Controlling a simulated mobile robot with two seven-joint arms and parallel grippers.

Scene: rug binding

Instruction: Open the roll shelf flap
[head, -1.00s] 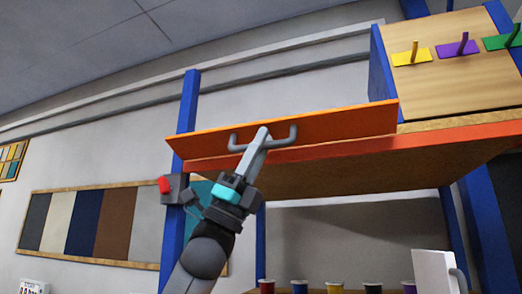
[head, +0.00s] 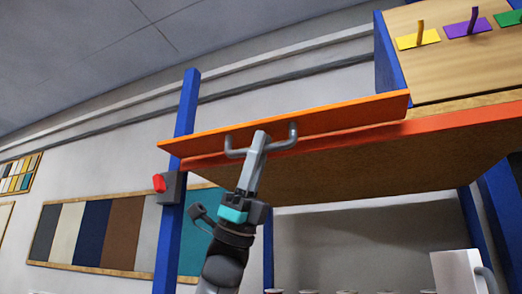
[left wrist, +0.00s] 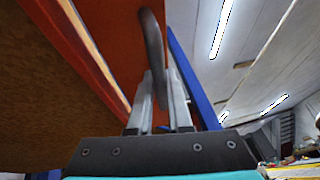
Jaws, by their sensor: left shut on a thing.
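The orange flap (head: 335,115) is a long panel along the front edge of the upper shelf, tilted outward, and it also shows in the left wrist view (left wrist: 184,28). Its grey bar handle (head: 284,143) faces me. My left gripper (head: 259,142) is shut on the handle near its middle. In the left wrist view the grey handle (left wrist: 151,45) passes between the two fingers (left wrist: 160,90). My right gripper is in neither view.
Blue posts (head: 177,170) hold up the shelf (head: 350,170). A red switch on a grey box (head: 159,183) sits on the left post. A pegboard with yellow, purple and green hooks (head: 455,50) stands above right. A white jug (head: 462,272) and several cup rims show below.

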